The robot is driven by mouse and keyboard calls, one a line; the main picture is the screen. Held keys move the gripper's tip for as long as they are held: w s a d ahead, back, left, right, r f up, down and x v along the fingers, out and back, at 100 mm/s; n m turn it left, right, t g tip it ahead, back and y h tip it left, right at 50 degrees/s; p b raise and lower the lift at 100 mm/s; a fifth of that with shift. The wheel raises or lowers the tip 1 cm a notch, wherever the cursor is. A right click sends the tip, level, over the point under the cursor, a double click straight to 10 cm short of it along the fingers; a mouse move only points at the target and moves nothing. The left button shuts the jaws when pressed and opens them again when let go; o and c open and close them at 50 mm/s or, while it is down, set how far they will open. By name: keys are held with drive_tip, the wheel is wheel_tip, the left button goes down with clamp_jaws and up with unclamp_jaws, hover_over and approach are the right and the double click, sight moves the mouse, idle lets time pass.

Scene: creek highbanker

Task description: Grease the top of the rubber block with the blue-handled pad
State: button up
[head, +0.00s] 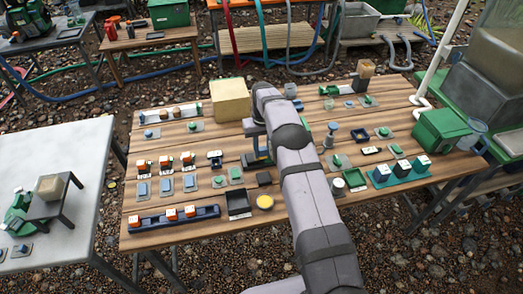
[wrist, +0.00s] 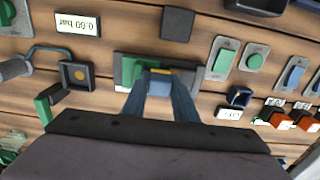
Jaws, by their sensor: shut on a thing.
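My gripper (wrist: 160,84) is shut on a small blue piece, which looks like the handle of the blue-handled pad (wrist: 160,79). A yellow-orange strip shows along its far edge. It is over or against a grey plate (wrist: 192,75) with a green part on it; I cannot tell whether it touches. In the head view my gripper (head: 262,150) is partly hidden by my arm, low over the middle of the table. A dark square block (head: 264,178), likely the rubber block, lies flat closer to me; it also shows in the wrist view (wrist: 178,24). Its top looks plain dark.
A round yellow-topped tin (head: 264,202) and a black tray (head: 238,205) are near the front edge. A tan box (head: 230,98) stands behind. A "0.00 bar" display (wrist: 77,23) lies flat.

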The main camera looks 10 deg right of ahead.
drive_tip(key=shift+a, duration=0.2)
drive_tip(key=shift+a, duration=1.65)
drive_tip(key=shift+a+b, duration=0.35)
drive_tip(key=shift+a, duration=1.45)
drive_tip(key=shift+f, duration=0.1)
drive_tip(key=shift+w+b, duration=0.5)
drive_tip(key=shift+b, duration=0.15)
drive_tip(key=shift+w, duration=0.1)
